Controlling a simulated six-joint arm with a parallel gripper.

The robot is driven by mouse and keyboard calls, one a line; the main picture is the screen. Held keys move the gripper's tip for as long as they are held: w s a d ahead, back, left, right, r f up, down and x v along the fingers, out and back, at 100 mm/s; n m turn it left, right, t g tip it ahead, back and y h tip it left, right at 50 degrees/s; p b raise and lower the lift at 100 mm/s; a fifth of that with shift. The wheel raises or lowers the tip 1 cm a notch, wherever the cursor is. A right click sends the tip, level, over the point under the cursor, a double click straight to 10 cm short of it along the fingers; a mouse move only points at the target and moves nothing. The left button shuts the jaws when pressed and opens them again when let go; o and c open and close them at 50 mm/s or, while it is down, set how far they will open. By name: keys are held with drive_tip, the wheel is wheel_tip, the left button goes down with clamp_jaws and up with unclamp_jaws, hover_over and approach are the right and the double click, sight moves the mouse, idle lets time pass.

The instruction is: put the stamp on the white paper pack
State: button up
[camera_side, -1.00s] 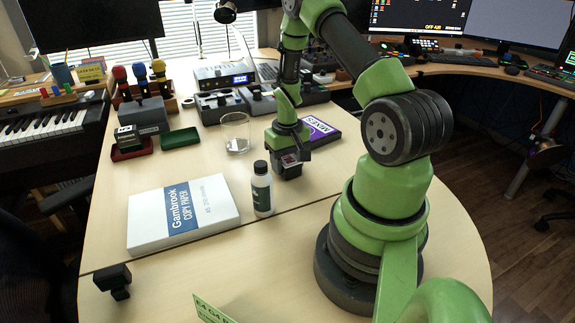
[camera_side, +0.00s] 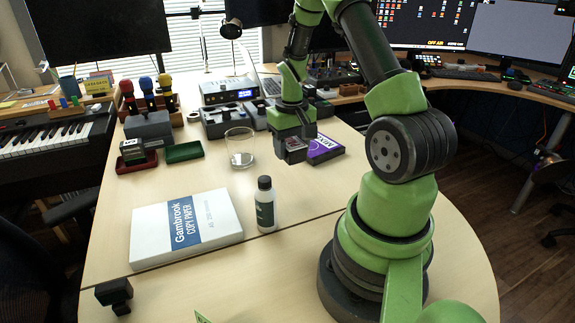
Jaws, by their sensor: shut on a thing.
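The white paper pack (camera_side: 215,211), with a blue label band, lies flat on the front left of the desk. My gripper (camera_side: 292,142) is shut on a small dark block with a greyish-pink face, which looks like the stamp (camera_side: 295,152). It holds the block above the desk, behind and to the right of the pack, clear of it. The fingers hide part of the block. A similar dark block with a white label (camera_side: 132,149) sits on a red tray (camera_side: 137,166) at the left.
A white bottle with a dark cap (camera_side: 265,205) stands close to the pack's right edge. A clear glass (camera_side: 240,147), a green tray (camera_side: 184,152) and a purple box (camera_side: 325,149) stand farther back. The desk between glass and pack is clear.

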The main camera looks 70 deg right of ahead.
drive_tip(key=shift+r, duration=0.75)
drive_tip(key=shift+w+a, duration=0.15)
drive_tip(key=shift+w, duration=0.2)
drive_tip(key=w+a+r+n, duration=0.1)
drive_tip(key=w+a+n, duration=0.3)
drive_tip(key=w+a, duration=0.45)
drive_tip(key=n, duration=0.4)
hover_over(184, 220)
wheel_tip(184, 220, down, 4)
drive_tip(key=shift+r, duration=0.1)
drive_tip(key=shift+f, duration=2.2)
drive_tip(key=shift+f, duration=0.1)
drive_tip(key=o, duration=0.9)
